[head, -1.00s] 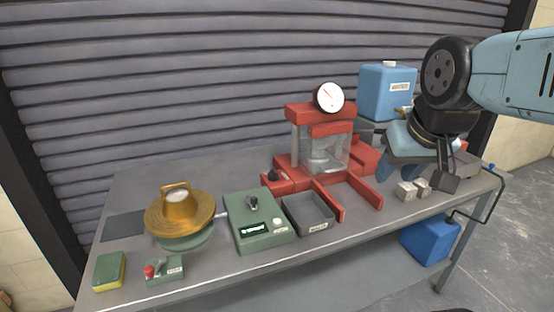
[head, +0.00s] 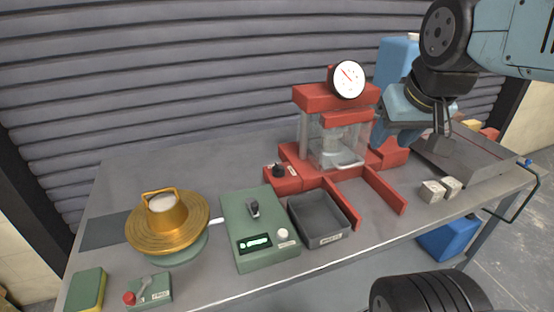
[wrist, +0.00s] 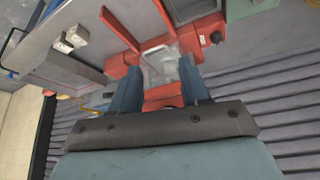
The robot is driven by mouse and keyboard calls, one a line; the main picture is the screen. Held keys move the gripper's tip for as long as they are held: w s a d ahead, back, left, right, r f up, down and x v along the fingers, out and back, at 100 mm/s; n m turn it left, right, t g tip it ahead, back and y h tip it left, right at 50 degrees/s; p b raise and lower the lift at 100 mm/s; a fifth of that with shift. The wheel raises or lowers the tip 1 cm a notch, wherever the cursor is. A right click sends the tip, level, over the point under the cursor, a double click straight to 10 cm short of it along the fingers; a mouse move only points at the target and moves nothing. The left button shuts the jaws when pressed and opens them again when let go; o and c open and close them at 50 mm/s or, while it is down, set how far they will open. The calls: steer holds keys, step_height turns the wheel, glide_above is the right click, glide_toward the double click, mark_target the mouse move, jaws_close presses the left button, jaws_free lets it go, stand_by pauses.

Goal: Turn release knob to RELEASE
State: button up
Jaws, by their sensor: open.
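The red press (head: 337,95) stands at the back middle of the bench, with a round dial gauge (head: 348,79) on top and a clear guard at its front. A black knob (head: 279,170) sits on a small red block at the press's left; its label is too small to read. The knob also shows in the wrist view (wrist: 215,38), beyond the right finger. My gripper (head: 388,137) hangs to the right of the press, apart from the knob. In the wrist view its two blue fingers (wrist: 160,68) are spread and empty, with the press beyond them.
A green control box (head: 239,213) and a grey tray (head: 318,240) lie in front of the knob. Pale cubes (head: 433,192) lie at the right. A blue tank (head: 391,66) stands behind my gripper. A brass cone (head: 151,230) is at the left.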

steer(key=o, duration=0.3)
steer(key=shift+w+a+r, duration=0.15)
steer(key=shift+w+a, duration=0.05)
steer(key=shift+w, duration=0.25)
steer(key=shift+o, duration=0.5)
steer(key=w+a+n+g, duration=0.1)
steer(key=w+a+n, duration=0.2)
steer(key=w, duration=0.3)
steer(key=w+a+f+n+g+y, duration=0.1)
steer(key=w+a+n+g, duration=0.1)
steer(key=w, duration=0.5)
steer(key=shift+a+f+n, duration=0.25)
steer(key=shift+a+n, duration=0.3)
steer(key=shift+n, duration=0.05)
steer(key=n+g+h, duration=0.1)
steer(key=n+g, duration=0.2)
steer(key=n, duration=0.3)
glide_above(279, 165)
step_height(279, 165, down, 10)
step_height(279, 165, down, 13)
steer(key=shift+r, duration=0.1)
steer(key=c, duration=1.1)
